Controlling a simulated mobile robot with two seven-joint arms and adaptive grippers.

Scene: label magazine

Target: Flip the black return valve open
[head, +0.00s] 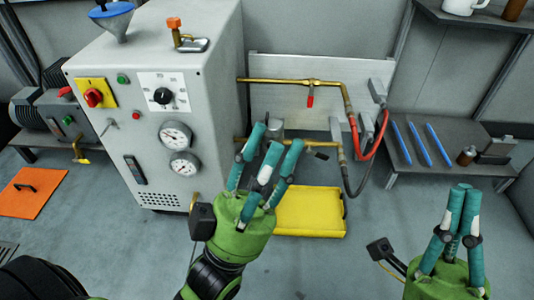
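The black return valve handle (318,153) sits on the lower brass pipe (325,144), right of the grey machine. The handle points right and slightly down, and its near end is close behind a fingertip in the picture. My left gripper (275,142) is open and empty, its teal fingers spread in front of the left part of that pipe. The fingers hide part of the pipe and valve; I cannot tell whether they touch anything. My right gripper (463,190) is at the lower right, far from the valve, with its fingers drawn together and nothing visible between them.
A red-handled valve (310,100) is on the upper brass pipe. Red and black hoses (370,145) hang at the right. The grey machine (215,90) stands left. A yellow tray (310,212) lies on the floor below. A bench (400,172) with blue rods stands right.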

